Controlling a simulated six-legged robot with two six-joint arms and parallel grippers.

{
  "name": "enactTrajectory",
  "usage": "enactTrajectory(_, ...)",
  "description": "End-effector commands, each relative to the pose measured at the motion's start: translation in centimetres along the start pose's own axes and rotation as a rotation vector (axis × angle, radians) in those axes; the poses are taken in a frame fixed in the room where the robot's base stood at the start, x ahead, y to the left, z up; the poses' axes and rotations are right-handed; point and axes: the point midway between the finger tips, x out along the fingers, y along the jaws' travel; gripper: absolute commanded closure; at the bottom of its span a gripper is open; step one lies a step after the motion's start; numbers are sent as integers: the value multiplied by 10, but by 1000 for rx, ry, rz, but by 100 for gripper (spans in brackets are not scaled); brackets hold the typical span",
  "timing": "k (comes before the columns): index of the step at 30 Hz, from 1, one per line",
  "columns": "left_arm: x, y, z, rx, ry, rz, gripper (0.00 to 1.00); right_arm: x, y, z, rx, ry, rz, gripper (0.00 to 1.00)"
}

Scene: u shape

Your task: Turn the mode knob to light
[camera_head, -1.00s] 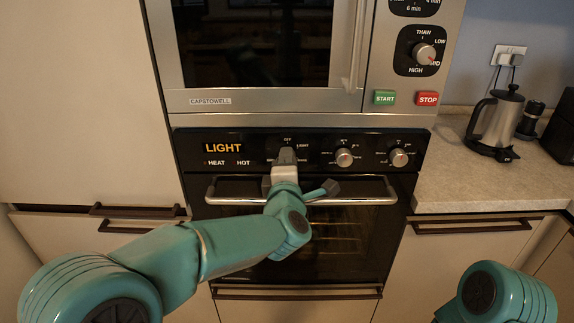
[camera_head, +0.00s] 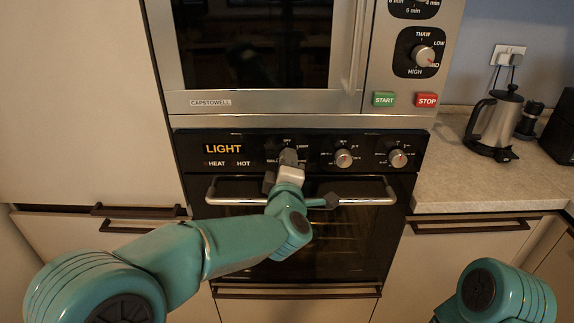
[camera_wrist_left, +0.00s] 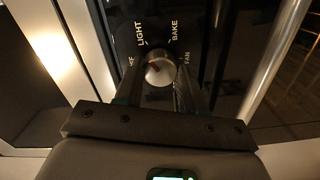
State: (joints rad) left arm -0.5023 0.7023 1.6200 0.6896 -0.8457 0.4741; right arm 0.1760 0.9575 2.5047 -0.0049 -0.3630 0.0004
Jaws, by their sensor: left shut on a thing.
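The mode knob (camera_wrist_left: 157,72) is a small silver knob with a red mark on the oven's black panel, with LIGHT, BAKE and FAN printed around it. In the left wrist view, my left gripper (camera_wrist_left: 156,88) has one finger on each side of the knob and is shut on it. In the head view, my left gripper (camera_head: 288,160) is at the panel and mostly hides the knob. The oven display (camera_head: 223,149) reads LIGHT in orange. My right gripper is out of view; only part of my right arm shows at the lower right.
Two more oven knobs, the middle one (camera_head: 344,159) and the right one (camera_head: 397,158), stand to the right. The oven handle (camera_head: 375,201) runs just below the gripper. A microwave (camera_head: 262,121) is above. A kettle (camera_head: 497,121) stands on the counter (camera_head: 452,187).

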Motion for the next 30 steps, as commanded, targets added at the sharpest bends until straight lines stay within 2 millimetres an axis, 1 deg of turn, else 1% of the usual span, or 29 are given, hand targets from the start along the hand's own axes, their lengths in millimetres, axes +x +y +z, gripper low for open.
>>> enactTrajectory(4,0,-1,0,-1,0,-1,91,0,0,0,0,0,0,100)
enactTrajectory(5,0,-1,0,-1,0,-1,54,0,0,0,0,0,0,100)
enactTrajectory(6,0,-1,0,-1,0,-1,41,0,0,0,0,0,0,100)
enactTrajectory(7,0,0,0,-1,0,-1,35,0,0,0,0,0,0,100)
enactTrajectory(15,0,0,0,-1,0,0,35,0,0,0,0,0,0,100)
enactTrajectory(17,-3,0,0,-1,-1,0,35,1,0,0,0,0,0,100)
enactTrajectory(19,-9,0,1,-2,-2,1,35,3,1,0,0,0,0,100)
enactTrajectory(23,-35,-1,1,-2,-3,1,35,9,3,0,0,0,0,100)
enactTrajectory(30,-100,-1,1,-2,-4,2,35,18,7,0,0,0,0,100)
